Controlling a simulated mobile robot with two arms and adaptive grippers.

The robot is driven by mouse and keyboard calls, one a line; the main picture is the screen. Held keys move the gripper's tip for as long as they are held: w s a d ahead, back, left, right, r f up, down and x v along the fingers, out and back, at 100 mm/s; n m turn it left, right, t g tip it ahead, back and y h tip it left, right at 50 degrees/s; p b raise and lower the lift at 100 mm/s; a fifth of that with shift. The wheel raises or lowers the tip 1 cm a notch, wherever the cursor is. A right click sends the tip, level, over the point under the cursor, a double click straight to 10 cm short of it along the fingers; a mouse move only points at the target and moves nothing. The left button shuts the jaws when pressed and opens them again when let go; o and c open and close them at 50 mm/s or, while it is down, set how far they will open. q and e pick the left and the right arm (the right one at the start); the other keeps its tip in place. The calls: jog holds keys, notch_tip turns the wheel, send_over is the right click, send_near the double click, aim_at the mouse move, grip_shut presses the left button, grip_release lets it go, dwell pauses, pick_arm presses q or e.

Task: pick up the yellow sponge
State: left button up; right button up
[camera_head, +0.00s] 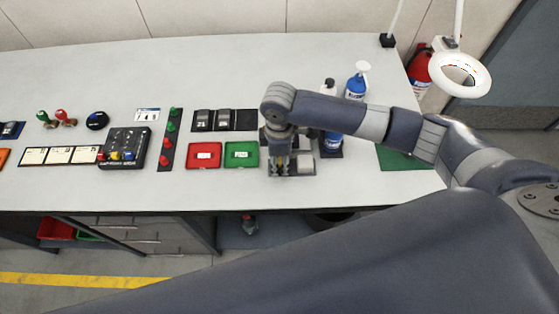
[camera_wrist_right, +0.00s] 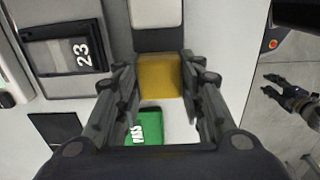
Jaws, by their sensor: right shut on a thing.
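In the head view my right gripper (camera_head: 281,168) points down over the front right of the table, beside the green tray. In the right wrist view, the yellow sponge (camera_wrist_right: 158,76) sits between the two fingers of my right gripper (camera_wrist_right: 158,68), which are shut on it. In the head view the sponge is mostly hidden by the gripper. I cannot tell if it is clear of the table. A dark gripper with parted, empty fingers, seemingly my left one (camera_wrist_right: 270,86), shows over the floor in the right wrist view.
A green tray (camera_head: 241,154) and a red tray (camera_head: 204,155) lie left of my right gripper. A pale block (camera_head: 305,164) is close on its right. Blue bottles (camera_head: 356,84) stand behind my right forearm. A ring lamp (camera_head: 459,73) overhangs the right end.

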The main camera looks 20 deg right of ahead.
jog(key=shift+r, duration=0.45)
jog(key=shift+s+d+r+b, duration=0.1)
jog(key=shift+s+r+b, duration=0.6)
jog(key=shift+r, duration=0.25)
jog(key=s+d+r+b, duration=0.1)
jog(key=s+d+b, duration=0.1)
jog(key=s, duration=1.2)
jog(key=shift+s+r+b, duration=0.25)
jog(key=shift+r+b, duration=0.1)
